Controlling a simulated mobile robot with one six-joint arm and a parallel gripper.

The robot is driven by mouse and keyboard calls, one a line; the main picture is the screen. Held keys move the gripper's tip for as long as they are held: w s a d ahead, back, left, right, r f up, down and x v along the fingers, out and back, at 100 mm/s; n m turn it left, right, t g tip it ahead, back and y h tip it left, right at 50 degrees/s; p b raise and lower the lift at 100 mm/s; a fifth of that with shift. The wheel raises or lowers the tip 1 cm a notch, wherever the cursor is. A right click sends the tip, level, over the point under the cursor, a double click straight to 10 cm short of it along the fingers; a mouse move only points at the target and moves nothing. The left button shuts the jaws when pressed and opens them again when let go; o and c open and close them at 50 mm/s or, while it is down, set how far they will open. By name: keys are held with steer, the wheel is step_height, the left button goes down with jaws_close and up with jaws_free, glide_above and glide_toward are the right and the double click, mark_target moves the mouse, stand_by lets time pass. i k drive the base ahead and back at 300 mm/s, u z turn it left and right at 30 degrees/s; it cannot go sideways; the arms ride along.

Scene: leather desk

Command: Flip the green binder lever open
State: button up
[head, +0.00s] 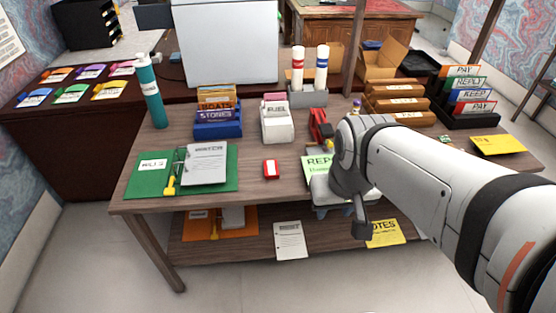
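The green binder (145,183) lies open and flat on the left front of the wooden desk. It has a white label on its left side and a printed sheet (206,164) on its right side. Its lever has a yellow handle (171,186) and stands near the middle of the binder, left of the sheet. Its exact angle is too small to tell. My gripper (338,205) is at the desk's front edge, well to the right of the binder and apart from it. My own arm partly hides it, so its opening cannot be told.
A red and white box (271,169) lies between binder and gripper. A green sheet (316,168) is partly under my gripper. Behind stand a teal bottle (150,90), a blue file box (217,124), a white file box (278,124) and a red stapler-like object (319,125). A lower shelf holds papers.

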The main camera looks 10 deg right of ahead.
mark_target(170, 190)
steer(key=k, duration=0.6)
steer(key=u, duration=0.5)
steer(key=i, duration=0.95)
steer(key=u, duration=0.2)
